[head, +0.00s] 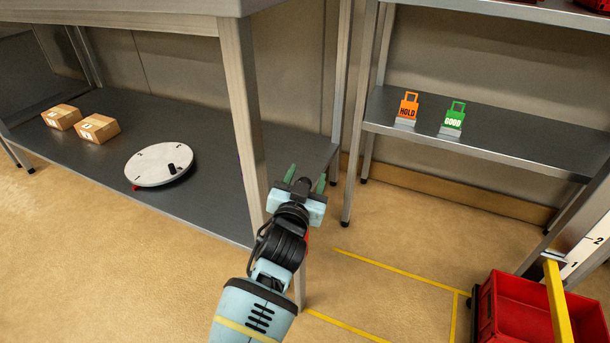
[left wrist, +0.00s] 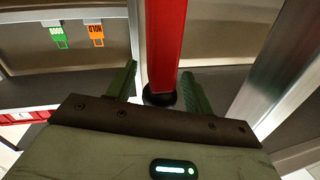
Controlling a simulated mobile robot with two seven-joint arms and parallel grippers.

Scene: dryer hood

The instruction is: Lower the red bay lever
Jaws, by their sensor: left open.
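The red bay lever (left wrist: 166,40) appears to be the red bar in the left wrist view. It runs down from the top edge to a dark round end (left wrist: 160,97) between my two green fingers. My left gripper (head: 305,178) is open around or just behind it; I cannot tell whether either finger touches it. In the head view my arm hides most of the lever, and only a small red sliver (head: 307,236) shows beside my wrist, near the table's front leg. My right gripper is in neither view.
A metal table (head: 238,90) with a lower shelf stands left, its leg close to my gripper. The shelf holds boxes (head: 98,127) and a white disc (head: 160,164). Orange HOLD (head: 408,107) and green GOOD (head: 454,117) tags stand on another shelf. A red bin (head: 515,310) is lower right.

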